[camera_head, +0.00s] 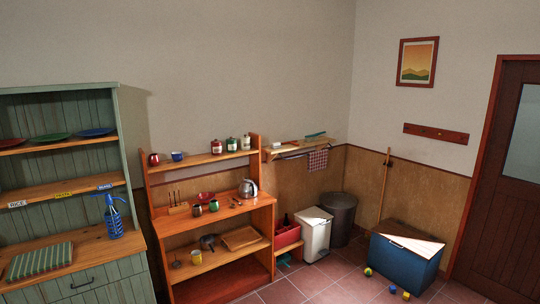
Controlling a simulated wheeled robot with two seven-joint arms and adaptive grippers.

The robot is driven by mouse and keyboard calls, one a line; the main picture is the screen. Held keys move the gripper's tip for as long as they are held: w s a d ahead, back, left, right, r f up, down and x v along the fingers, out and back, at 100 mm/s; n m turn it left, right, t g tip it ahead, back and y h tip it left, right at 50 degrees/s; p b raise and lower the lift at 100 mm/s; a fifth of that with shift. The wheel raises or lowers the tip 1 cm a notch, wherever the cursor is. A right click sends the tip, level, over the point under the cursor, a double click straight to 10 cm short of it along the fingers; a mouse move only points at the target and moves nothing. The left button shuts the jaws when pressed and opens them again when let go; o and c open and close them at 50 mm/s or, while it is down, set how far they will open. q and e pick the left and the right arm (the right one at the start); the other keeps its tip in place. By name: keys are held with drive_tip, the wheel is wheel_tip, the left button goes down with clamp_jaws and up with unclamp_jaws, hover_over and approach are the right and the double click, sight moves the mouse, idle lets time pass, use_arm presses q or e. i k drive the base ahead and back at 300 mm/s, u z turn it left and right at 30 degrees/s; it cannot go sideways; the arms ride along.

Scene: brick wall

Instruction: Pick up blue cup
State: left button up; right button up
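A small blue cup (177,156) stands on the top shelf of the wooden shelf unit (215,160). It is just right of a dark red mug (153,159), with a small gap between them. Several jars stand farther right on the same shelf. Neither of my grippers shows in the head view.
A green cabinet (127,150) with plates and a blue bottle (113,220) stands at the left. A kettle (248,188) and mugs sit on the middle counter. A white bin (315,235), a dark bin (341,215) and a blue chest (402,262) stand right. Balls lie on the tiled floor.

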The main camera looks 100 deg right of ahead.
sight(177, 156)
drive_tip(key=z, duration=0.1)
drive_tip(key=k, duration=0.4)
drive_tip(key=z, duration=1.95)
drive_tip(key=i, duration=1.25)
drive_tip(key=z, duration=0.85)
drive_tip(key=i, duration=1.2)
drive_tip(key=u, duration=0.05)
